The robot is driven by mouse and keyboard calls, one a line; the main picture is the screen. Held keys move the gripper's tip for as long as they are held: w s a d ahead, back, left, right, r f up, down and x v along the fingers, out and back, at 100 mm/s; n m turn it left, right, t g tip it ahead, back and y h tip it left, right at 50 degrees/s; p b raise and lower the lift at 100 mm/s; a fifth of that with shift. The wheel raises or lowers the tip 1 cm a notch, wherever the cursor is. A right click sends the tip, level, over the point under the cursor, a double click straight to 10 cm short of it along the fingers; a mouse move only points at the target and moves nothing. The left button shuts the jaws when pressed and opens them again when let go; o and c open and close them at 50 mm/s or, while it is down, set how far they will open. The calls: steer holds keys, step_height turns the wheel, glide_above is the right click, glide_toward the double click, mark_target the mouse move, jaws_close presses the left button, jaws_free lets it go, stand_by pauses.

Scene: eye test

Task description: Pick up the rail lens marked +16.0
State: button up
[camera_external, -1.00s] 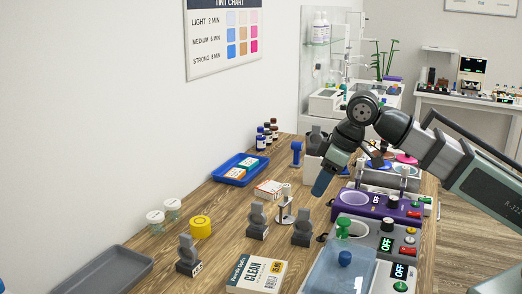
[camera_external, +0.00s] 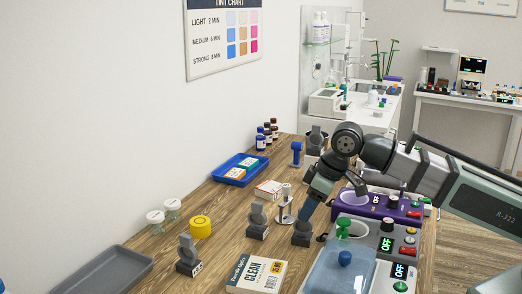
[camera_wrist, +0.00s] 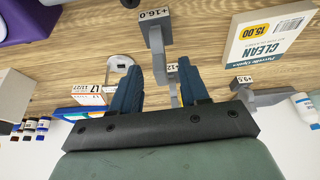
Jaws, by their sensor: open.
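The rail lens marked +16.0 (camera_wrist: 154,32) is a grey holder with a white label on its foot, near the top centre of the wrist view. In the external view it appears to be the rightmost grey holder (camera_external: 302,236), standing on the wooden bench; its label is not readable there and my gripper partly covers it. My gripper (camera_external: 309,208) is open, its fingers pointing down just above this holder. In the wrist view its two blue fingers (camera_wrist: 158,66) are spread apart, and the lens body extends towards the gap between them. I cannot tell whether they touch.
A metal stand (camera_external: 285,207) is close behind the gripper. A CLEAN box (camera_external: 257,275) lies in front. The purple bath (camera_external: 372,206) and a blue-lidded unit (camera_external: 340,270) are at right.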

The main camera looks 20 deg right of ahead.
mark_target(303, 226)
steer(key=shift+x, duration=1.95)
steer(key=shift+c, duration=0.4)
jaws_close()
